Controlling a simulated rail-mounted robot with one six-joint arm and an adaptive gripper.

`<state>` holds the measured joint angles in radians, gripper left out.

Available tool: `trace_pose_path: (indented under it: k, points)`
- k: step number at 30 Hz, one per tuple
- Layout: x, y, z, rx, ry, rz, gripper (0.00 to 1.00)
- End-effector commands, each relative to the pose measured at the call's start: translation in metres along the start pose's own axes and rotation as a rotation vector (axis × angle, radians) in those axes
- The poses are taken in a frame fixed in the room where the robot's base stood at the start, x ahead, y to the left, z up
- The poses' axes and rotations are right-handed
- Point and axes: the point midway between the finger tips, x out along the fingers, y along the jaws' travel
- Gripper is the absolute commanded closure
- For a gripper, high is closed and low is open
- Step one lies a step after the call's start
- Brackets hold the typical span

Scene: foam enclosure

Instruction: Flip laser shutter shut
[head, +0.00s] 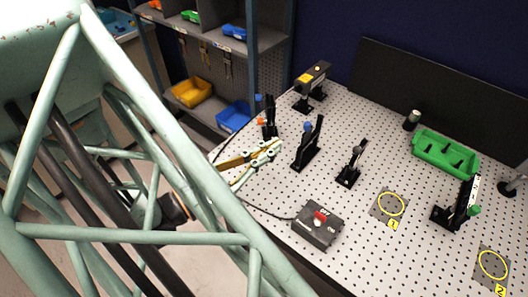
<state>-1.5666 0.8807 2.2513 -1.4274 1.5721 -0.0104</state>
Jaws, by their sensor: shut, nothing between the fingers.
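My gripper (274,148) has pale green and yellow fingers and reaches over the left edge of the perforated table. Its fingers look closed, with nothing seen between them. A laser-like black box with a yellow label (312,76) stands on a mount at the back. A small black mount with orange and blue knobs (269,118) stands just behind my fingertips. A taller black upright with a blue knob (308,143) stands to their right, apart from them. Another black mount (351,164) stands further right. I cannot tell for sure which of these is the shutter, or its position.
A green tray (446,153), a black post (412,120) and a mount with a green knob (459,207) are at right. Yellow rings (392,204) mark clear spots.

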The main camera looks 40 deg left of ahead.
Motion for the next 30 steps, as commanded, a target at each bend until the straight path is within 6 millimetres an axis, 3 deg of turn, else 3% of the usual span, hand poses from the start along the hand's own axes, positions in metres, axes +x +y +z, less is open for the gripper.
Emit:
trace_pose_path:
  k: [18, 30]
  points:
    - [0.058, 0.000, 0.000, 0.001, 0.000, -0.002, 1.00]
    - [0.084, 0.000, 0.000, 0.001, 0.000, 0.001, 1.00]
